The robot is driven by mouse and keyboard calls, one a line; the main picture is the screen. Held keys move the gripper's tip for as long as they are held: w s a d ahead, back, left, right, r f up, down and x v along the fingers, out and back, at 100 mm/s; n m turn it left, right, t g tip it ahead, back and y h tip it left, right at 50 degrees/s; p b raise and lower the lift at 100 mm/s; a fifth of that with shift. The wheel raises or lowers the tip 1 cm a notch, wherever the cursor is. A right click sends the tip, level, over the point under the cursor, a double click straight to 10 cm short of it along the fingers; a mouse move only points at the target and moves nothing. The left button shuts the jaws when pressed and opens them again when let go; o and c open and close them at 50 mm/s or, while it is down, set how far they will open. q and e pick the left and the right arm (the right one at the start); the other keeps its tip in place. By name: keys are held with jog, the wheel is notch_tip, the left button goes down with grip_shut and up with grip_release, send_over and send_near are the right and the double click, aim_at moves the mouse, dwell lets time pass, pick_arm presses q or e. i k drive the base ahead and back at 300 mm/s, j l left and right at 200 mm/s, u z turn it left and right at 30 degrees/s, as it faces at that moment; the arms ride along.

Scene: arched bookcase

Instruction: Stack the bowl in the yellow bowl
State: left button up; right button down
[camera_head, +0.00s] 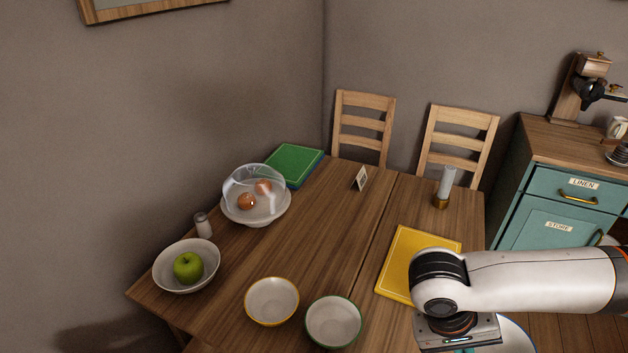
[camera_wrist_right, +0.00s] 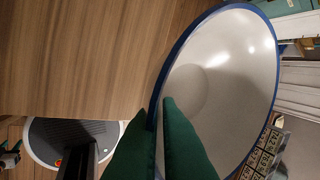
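A yellow-rimmed white bowl (camera_head: 272,301) stands empty at the front of the table. A blue-rimmed white bowl (camera_head: 515,340) shows partly beneath my right arm in the head view. In the right wrist view the blue-rimmed bowl (camera_wrist_right: 225,80) is large. My right gripper (camera_wrist_right: 156,108) has its two dark green fingers close together on either side of the bowl's rim, one inside and one outside, with the wall pinched between them. In the head view its fingertips are hidden below the wrist. My left gripper is not in view.
A green-rimmed bowl (camera_head: 334,321) stands right of the yellow-rimmed bowl, almost touching it. A yellow board (camera_head: 400,262) lies partly behind my right arm. A bowl with a green apple (camera_head: 188,267), a shaker (camera_head: 203,225) and a domed dish (camera_head: 256,208) stand left. The table's middle is clear.

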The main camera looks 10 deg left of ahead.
aim_at(273, 309)
jog(key=u, duration=1.15)
jog(key=l+u, duration=0.3)
jog(key=u, duration=0.15)
jog(key=k+l+u, duration=0.15)
jog(key=u, duration=0.3)
jog(key=k+l+u, duration=0.15)
jog(key=l+u, duration=0.25)
jog(key=k+l+u, duration=0.15)
jog(key=u, duration=0.3)
jog(key=k+l, duration=0.4)
